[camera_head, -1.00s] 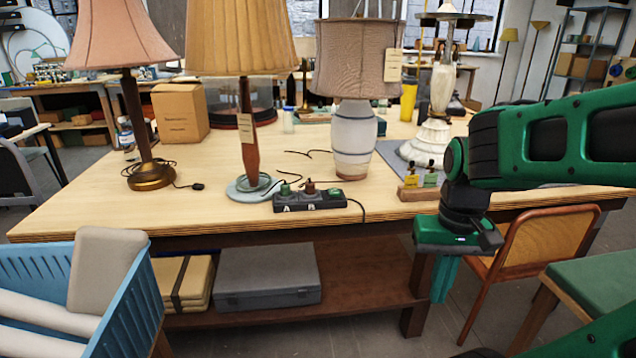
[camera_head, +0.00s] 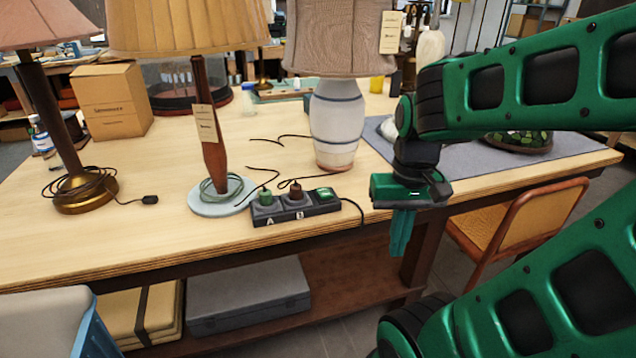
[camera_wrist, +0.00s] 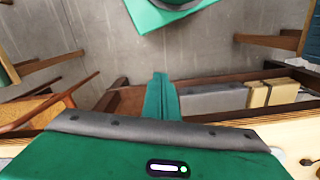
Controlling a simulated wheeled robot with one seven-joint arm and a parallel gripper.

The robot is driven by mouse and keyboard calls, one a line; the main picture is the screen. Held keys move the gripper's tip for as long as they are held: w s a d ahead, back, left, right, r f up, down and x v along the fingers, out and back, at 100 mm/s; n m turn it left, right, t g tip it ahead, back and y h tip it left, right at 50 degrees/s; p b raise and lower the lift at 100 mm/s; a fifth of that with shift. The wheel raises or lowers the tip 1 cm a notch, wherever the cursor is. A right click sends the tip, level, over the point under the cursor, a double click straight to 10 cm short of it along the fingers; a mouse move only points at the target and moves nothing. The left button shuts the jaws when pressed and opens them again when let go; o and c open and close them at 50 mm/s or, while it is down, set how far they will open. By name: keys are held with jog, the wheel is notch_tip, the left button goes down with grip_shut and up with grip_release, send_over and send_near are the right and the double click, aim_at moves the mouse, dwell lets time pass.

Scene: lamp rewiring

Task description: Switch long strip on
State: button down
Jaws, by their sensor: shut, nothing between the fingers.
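The long power strip (camera_head: 292,208) lies near the front edge of the wooden table, dark, with sockets marked A and B. A green plug (camera_head: 266,197) sits at A and a brown plug (camera_head: 296,190) at B. A green switch (camera_head: 325,193) is at its right end; I cannot tell whether it is on. My gripper (camera_head: 401,235) is shut and empty, pointing down to the right of the strip, apart from it, just off the table's front edge. In the wrist view, its closed green fingers (camera_wrist: 161,98) show above the floor, and the strip does not show.
The wooden table (camera_head: 180,240) carries a brass-based lamp (camera_head: 84,190), a wood-stemmed lamp (camera_head: 211,140) and a white ceramic lamp (camera_head: 337,120). A chair (camera_head: 515,230) stands at the right. A grey case (camera_head: 248,295) lies on the lower shelf.

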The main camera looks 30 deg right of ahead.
jog(key=shift+d, duration=0.1)
notch_tip(320, 180, up, 10)
jog(key=n+t+h, duration=0.1)
jog(key=n+t, duration=0.2)
send_over(326, 194)
jog(key=s+a, duration=0.1)
jog(key=s, duration=0.2)
jog(key=shift+w+r, duration=0.2)
jog(key=x, duration=0.4)
jog(key=s+x, duration=0.1)
jog(key=x, duration=0.8)
jog(key=shift+s+a+f, duration=0.15)
jog(key=shift+s+a, duration=0.05)
jog(key=shift+f, duration=0.45)
